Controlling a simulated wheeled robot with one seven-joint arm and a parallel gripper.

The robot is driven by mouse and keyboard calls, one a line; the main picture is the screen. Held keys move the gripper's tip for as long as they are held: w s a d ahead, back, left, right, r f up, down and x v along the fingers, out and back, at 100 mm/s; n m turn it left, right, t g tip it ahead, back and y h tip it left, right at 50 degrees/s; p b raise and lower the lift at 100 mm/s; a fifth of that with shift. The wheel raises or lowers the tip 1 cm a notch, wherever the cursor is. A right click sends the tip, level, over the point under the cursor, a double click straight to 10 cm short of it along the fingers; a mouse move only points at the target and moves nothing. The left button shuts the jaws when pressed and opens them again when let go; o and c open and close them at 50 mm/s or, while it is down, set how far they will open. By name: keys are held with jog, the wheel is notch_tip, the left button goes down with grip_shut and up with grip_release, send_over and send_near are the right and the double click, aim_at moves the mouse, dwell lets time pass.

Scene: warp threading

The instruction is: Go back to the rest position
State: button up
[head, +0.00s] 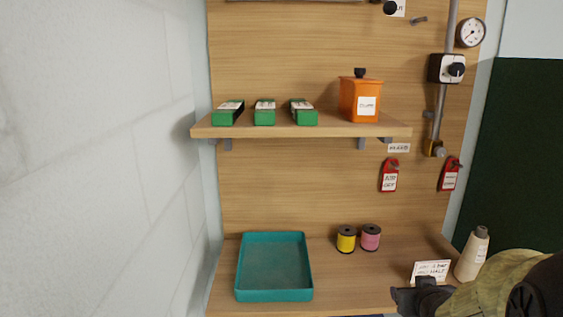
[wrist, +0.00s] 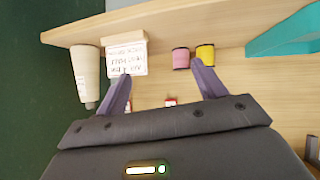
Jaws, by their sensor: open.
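My gripper (wrist: 161,78) is open in the wrist view, its two dark fingers spread apart with nothing between them. In the head view, my gripper (head: 412,296) is at the lower right, above the front right part of the bench, partly hidden by my arm. A handwritten card (head: 431,270) stands on the bench just behind it. A cream cone of thread (head: 472,254) stands to the right of the card. A yellow spool (head: 346,240) and a pink spool (head: 370,238) stand further back, apart from the gripper.
A teal tray (head: 274,267), empty, lies on the bench (head: 335,275) at left. Above, a shelf (head: 335,129) bears several green boxes (head: 264,114) and an orange canister (head: 360,100). Red tags (head: 389,178) hang at right beside a pipe with a gauge (head: 471,33). A white wall borders the left.

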jog(key=s+a+f+g+y, duration=0.2)
jog(key=s+a+f+g, duration=0.6)
jog(key=s+a, duration=0.4)
jog(key=shift+s+a+f, duration=0.15)
jog(key=shift+a+f, duration=0.6)
jog(key=shift+a, duration=0.05)
jog(key=shift+a, duration=0.15)
jog(key=shift+d, duration=0.2)
dwell(0.9)
dwell(0.8)
